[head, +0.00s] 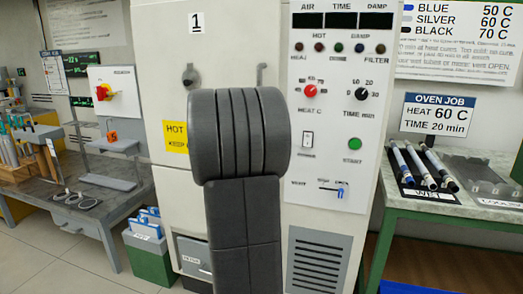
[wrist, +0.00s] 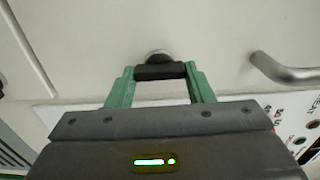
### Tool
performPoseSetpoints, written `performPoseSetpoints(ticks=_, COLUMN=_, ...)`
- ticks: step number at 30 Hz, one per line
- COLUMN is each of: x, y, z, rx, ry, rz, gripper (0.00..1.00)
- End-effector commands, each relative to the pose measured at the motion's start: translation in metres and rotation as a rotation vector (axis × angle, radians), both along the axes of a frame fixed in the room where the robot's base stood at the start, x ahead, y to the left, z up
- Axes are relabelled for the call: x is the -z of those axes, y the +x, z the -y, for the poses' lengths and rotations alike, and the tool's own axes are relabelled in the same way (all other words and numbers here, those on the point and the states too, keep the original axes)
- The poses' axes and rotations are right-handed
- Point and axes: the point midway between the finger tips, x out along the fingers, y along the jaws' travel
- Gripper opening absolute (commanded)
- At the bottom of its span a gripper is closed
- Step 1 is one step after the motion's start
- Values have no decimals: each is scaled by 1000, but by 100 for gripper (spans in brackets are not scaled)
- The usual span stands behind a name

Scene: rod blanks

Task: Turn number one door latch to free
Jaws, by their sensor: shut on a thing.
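The door latch shows in the wrist view as a round metal hub (wrist: 158,56) with a black grip (wrist: 160,72) in front of it. My gripper (wrist: 160,75) has its two green fingers shut on the black grip, one at each end. In the head view the latch (head: 190,76) shows at the upper left of the pale oven door, below the number 1 plate (head: 196,22). My grey arm stands in front of the door and hides my gripper and part of the latch there. I cannot tell the latch's exact angle.
A bent metal handle (wrist: 285,70) is right of the latch, apart from my gripper. The control panel (head: 335,120) lies right of the door. A green-framed table (head: 440,205) with rods stands at the right, a workbench (head: 85,205) at the left.

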Motion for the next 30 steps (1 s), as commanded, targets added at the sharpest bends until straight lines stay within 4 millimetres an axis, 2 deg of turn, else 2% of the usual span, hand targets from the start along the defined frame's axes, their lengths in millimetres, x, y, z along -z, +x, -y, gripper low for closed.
performPoseSetpoints(ticks=17, x=1, y=0, z=0, rx=1, ry=28, rz=8, gripper=24)
performPoseSetpoints(ticks=18, x=1, y=0, z=0, rx=1, ry=28, rz=8, gripper=55)
performPoseSetpoints(ticks=20, x=1, y=0, z=0, rx=1, ry=28, rz=8, gripper=67)
performPoseSetpoints(ticks=21, x=1, y=0, z=0, rx=1, ry=27, rz=8, gripper=69)
performPoseSetpoints(ticks=30, x=0, y=-2, z=-1, rx=0, ry=27, rz=8, gripper=69)
